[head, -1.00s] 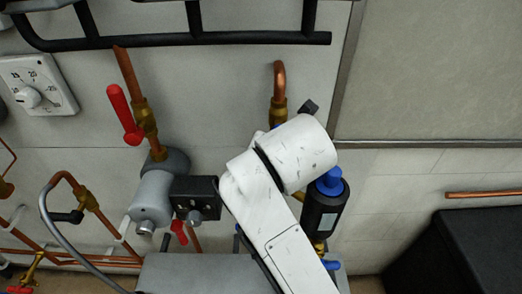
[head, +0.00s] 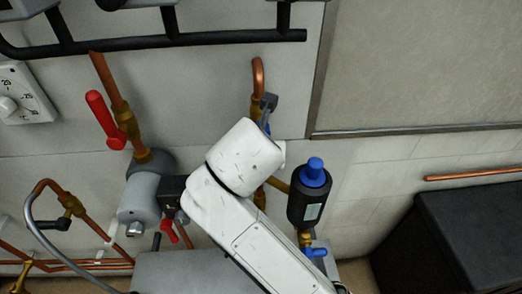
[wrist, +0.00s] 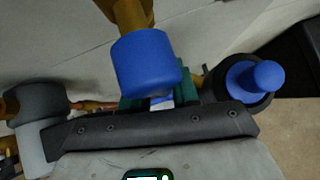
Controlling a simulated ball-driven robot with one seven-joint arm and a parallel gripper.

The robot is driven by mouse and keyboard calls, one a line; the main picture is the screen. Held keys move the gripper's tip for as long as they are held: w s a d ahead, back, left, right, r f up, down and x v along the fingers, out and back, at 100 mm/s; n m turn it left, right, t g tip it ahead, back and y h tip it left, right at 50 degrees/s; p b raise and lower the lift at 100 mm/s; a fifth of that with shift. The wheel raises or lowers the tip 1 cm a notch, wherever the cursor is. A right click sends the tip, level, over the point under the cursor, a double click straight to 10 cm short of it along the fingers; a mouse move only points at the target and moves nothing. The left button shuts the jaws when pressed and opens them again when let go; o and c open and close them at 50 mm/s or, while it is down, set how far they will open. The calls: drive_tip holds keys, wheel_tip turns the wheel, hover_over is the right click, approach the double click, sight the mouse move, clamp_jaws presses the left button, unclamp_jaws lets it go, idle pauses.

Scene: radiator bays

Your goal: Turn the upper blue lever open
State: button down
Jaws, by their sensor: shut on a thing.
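The upper blue lever (wrist: 147,66) is large in the wrist view, on a brass valve body (wrist: 130,14). My gripper (wrist: 160,98) is shut on it, with teal finger pads on both sides of its near end. In the head view only a sliver of the lever's blue (head: 266,123) shows, below a bent copper pipe (head: 258,75) and its brass fitting. My white wrist hides the rest of the lever and most of the gripper there. The lever's exact angle is hard to tell.
A black cylinder with a blue cap (head: 313,173) stands close to the right, with a lower blue lever (head: 315,252) beneath. A red lever (head: 105,120) and a grey cylinder (head: 140,198) are on the left. A black box (head: 455,240) stands at the lower right.

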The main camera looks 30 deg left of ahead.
drive_tip(key=shift+f, duration=0.2)
drive_tip(key=c, duration=0.9)
unclamp_jaws()
drive_tip(key=shift+r, duration=0.1)
drive_tip(key=shift+c, duration=0.2)
drive_tip(key=shift+r, duration=0.1)
drive_tip(key=b+v, duration=0.1)
drive_tip(key=v, duration=0.9)
drive_tip(key=shift+s+r, duration=0.2)
drive_tip(key=shift+s, duration=0.05)
drive_tip(key=shift+d, duration=0.1)
